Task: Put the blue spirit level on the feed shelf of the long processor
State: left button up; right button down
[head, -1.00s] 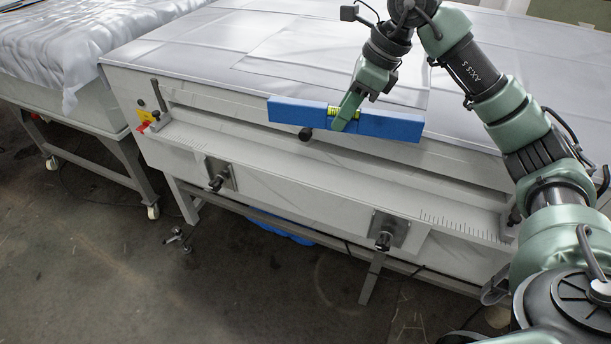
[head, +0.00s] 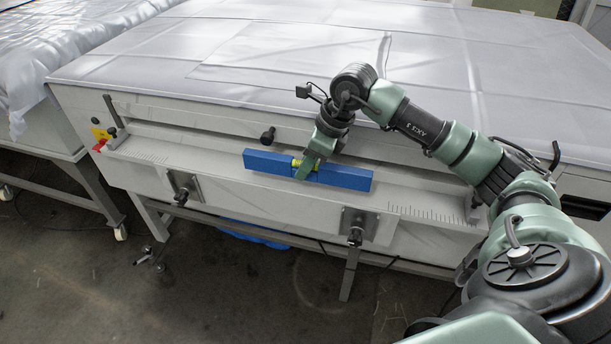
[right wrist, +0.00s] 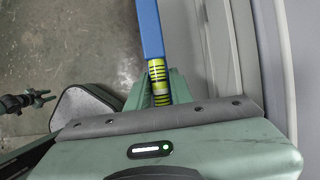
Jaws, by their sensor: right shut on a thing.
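A dark knob (head: 268,135) sticks out above the shelf, behind the level. A post (head: 111,110) stands at the shelf's left end. A cloth-covered table (head: 30,60) stands at left.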

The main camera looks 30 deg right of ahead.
jog(key=shift+f, duration=1.85)
jog(key=shift+f, duration=0.1)
jog(key=c, duration=1.3)
grip_release()
jog(key=shift+o, duration=0.2)
jog(key=v, duration=1.2)
jog(key=shift+a+b, duration=0.1)
jog(key=shift+b, duration=0.3)
